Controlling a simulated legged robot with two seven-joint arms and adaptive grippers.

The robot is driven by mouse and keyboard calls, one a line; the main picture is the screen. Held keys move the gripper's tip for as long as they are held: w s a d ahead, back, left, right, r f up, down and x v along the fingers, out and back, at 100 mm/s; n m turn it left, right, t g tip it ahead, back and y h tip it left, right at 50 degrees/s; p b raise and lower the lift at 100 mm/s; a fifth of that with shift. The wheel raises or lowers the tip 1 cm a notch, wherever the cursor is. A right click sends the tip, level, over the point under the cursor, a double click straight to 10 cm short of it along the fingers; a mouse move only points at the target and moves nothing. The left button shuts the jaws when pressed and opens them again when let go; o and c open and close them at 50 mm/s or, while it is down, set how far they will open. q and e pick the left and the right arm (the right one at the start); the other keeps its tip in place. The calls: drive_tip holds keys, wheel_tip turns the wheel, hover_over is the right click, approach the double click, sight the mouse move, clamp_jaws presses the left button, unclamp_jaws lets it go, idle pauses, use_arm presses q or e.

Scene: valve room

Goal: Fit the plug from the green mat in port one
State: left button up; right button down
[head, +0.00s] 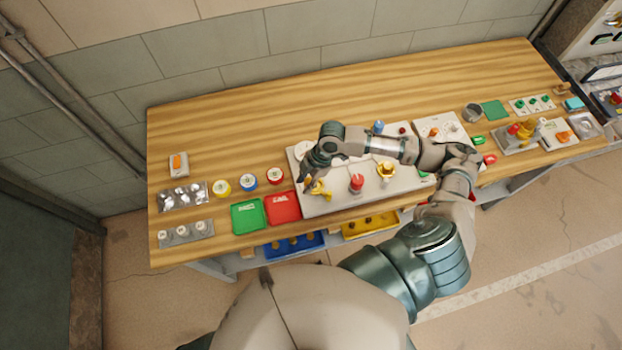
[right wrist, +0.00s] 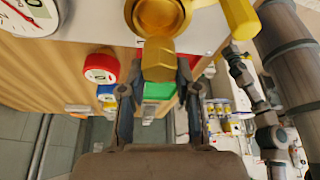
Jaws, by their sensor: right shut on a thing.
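My right gripper (head: 308,182) reaches over the left part of the light panel (head: 330,205), beside a yellow-handled brass fitting (head: 320,189). In the right wrist view, the right gripper (right wrist: 159,78) is shut on a brass hex-ended plug (right wrist: 158,58). The plug's far end meets or overlaps a round brass port (right wrist: 158,14); I cannot tell how far it is inserted. The port's number is not readable. The small green mat (head: 495,110) at the back right looks bare. My left gripper is not in view.
A red tray (head: 283,207) and a green tray (head: 247,216) lie left of the panel. A red valve (head: 356,183) and another brass fitting (head: 386,170) stand on the panel to the right. A gauge (right wrist: 30,14) is close by in the wrist view.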

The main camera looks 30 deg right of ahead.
drive_tip(key=shift+a, duration=0.4)
drive_tip(key=shift+d+f, duration=0.2)
drive_tip(key=shift+d, duration=0.2)
drive_tip(key=d, duration=0.1)
drive_tip(key=d+f, duration=0.1)
drive_tip(key=shift+d, duration=0.3)
drive_tip(key=shift+a, duration=0.35)
drive_tip(key=shift+a+r, duration=0.1)
drive_tip(key=shift+a, duration=0.65)
drive_tip(key=shift+d, duration=0.7)
drive_tip(key=shift+d+f, duration=0.35)
drive_tip(key=shift+d, duration=0.15)
drive_tip(key=shift+s+a+f, duration=0.1)
drive_tip(key=shift+s+a, duration=0.05)
drive_tip(key=shift+a, duration=0.1)
drive_tip(key=shift+d+f, duration=0.1)
drive_tip(key=shift+d, duration=0.05)
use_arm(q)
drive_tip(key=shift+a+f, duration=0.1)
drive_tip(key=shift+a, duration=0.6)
use_arm(e)
drive_tip(key=shift+f, duration=0.1)
